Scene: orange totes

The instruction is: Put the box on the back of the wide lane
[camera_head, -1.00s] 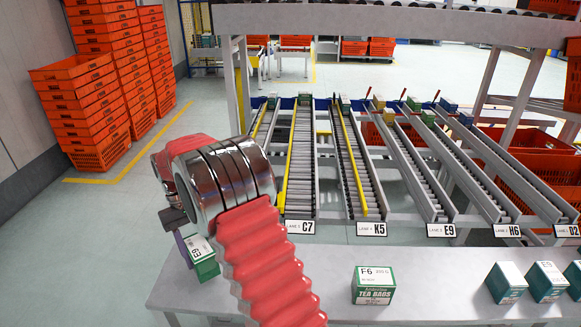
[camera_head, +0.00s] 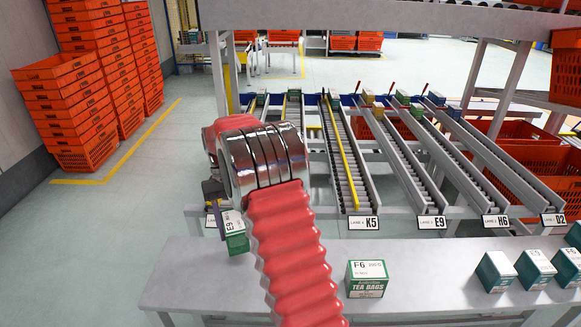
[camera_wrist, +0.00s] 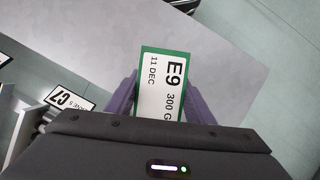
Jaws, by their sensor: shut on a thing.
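My gripper (camera_wrist: 160,100) is shut on a green and white box (camera_wrist: 162,85). Its label reads E9, 11 DEC, 300 G. In the head view the box (camera_head: 235,232) hangs at the left end of the grey bench, below my wrist. Beyond the bench, roller lanes slope away, with tags K5 (camera_head: 364,223), E9 (camera_head: 431,222), H6 (camera_head: 495,221) and D2 (camera_head: 553,219). My arm hides much of the lanes further left. A C7 tag (camera_wrist: 68,97) shows in the wrist view. I cannot tell for certain which lane is the wide one.
A tea-bag box marked F6 (camera_head: 367,279) stands on the bench (camera_head: 215,285). Several green and white boxes (camera_head: 497,271) stand at its right. Small boxes (camera_head: 402,97) sit at the far ends of some lanes. Orange totes (camera_head: 65,100) are stacked at the left.

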